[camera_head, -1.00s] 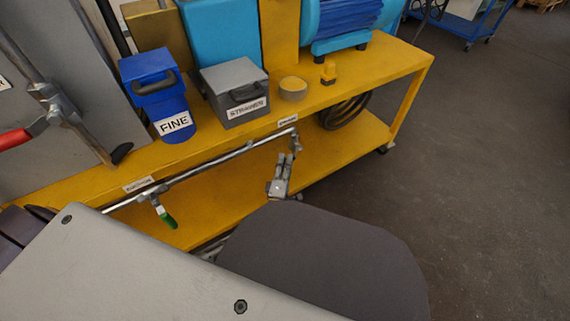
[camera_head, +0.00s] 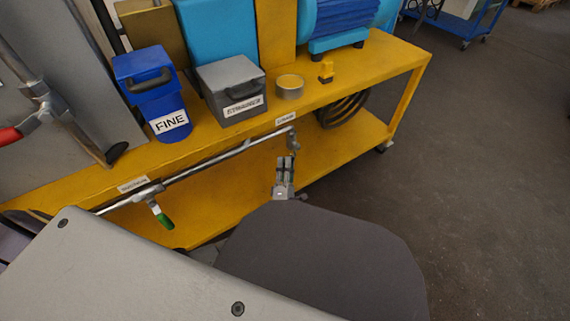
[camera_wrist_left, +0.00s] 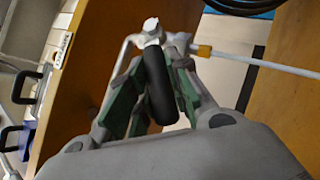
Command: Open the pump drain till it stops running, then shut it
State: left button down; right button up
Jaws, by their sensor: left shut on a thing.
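A valve (camera_head: 293,143) sits at the right end of the thin metal pipe along the front of the yellow bench, below a small label too blurred to read. My left gripper (camera_head: 285,164) is at this valve. The left wrist view shows its two green-padded fingers (camera_wrist_left: 150,92) closed on either side of the valve's black handle (camera_wrist_left: 158,85). The handle's top meets the pale metal valve body (camera_wrist_left: 151,32). I cannot make out any running liquid. A second valve with a green handle (camera_head: 163,218) hangs from the pipe further left. My right gripper is not in view.
On the yellow bench (camera_head: 240,143) stand a blue FINE container (camera_head: 150,88), a grey STRAINER box (camera_head: 228,90), a round tin (camera_head: 290,86) and a small yellow item (camera_head: 326,72). A dark coiled hose (camera_head: 345,108) lies below. The floor to the right is clear.

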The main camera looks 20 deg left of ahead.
pick_arm(q)
jog(key=shift+f+n+y, duration=0.15)
jog(key=shift+n+y, duration=0.15)
jog(key=shift+y, duration=0.2)
jog(key=c, duration=1.3)
grip_release()
jog(key=v, duration=0.7)
jog(key=shift+s+f, duration=0.15)
jog(key=shift+s, duration=0.05)
